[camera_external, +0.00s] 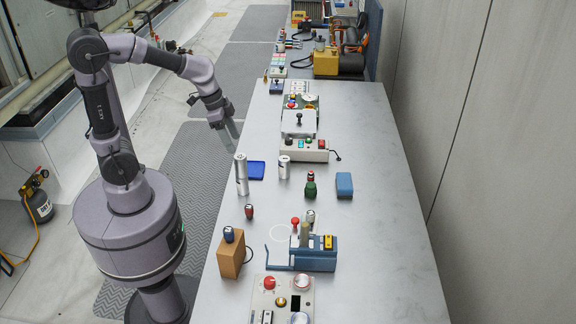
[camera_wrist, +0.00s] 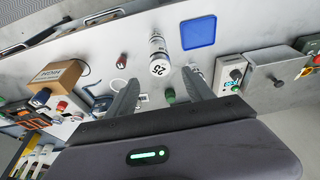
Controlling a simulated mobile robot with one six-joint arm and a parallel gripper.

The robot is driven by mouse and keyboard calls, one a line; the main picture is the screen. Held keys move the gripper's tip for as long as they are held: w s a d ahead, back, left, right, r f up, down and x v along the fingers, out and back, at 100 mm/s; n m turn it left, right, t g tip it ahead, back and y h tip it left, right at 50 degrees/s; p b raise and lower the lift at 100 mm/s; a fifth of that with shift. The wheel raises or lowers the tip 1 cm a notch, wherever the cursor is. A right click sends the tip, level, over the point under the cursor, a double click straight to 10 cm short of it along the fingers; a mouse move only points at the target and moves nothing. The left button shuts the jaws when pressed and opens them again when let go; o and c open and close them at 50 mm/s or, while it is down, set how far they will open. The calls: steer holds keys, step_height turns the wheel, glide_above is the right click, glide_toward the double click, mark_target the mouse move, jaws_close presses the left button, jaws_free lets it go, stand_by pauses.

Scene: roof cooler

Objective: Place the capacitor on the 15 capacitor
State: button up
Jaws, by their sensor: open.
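A tall silver cylinder (camera_external: 242,184) stands upright on the bench near its left edge. In the wrist view a silver cylinder (camera_wrist: 157,52) shows "25" on its end face and a dark band; I cannot tell whether it is one capacitor or two stacked. A shorter silver capacitor (camera_external: 284,168) stands to its right, its number not readable. My gripper (camera_external: 231,136) is above and beyond the tall cylinder, apart from it. In the wrist view my open, empty gripper (camera_wrist: 160,77) has the 25 end seen between and beyond its fingertips. No 15 label is readable.
A blue pad (camera_external: 256,170) lies beside the tall cylinder. A green bottle (camera_external: 311,187), a blue block (camera_external: 344,184) and a brown box (camera_external: 230,258) stand nearby. A control box (camera_external: 304,150) sits farther back. The bench's right side is clear.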

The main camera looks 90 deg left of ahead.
steer(key=s+d+r+m+t+y, duration=0.2)
steer(key=s+d+r+m, duration=0.2)
steer(key=s+d, duration=0.5)
steer(key=d+r, duration=0.1)
steer(key=d, duration=0.2)
steer(key=shift+d+r, duration=0.25)
steer(key=shift+r, duration=0.1)
stand_by(0.4)
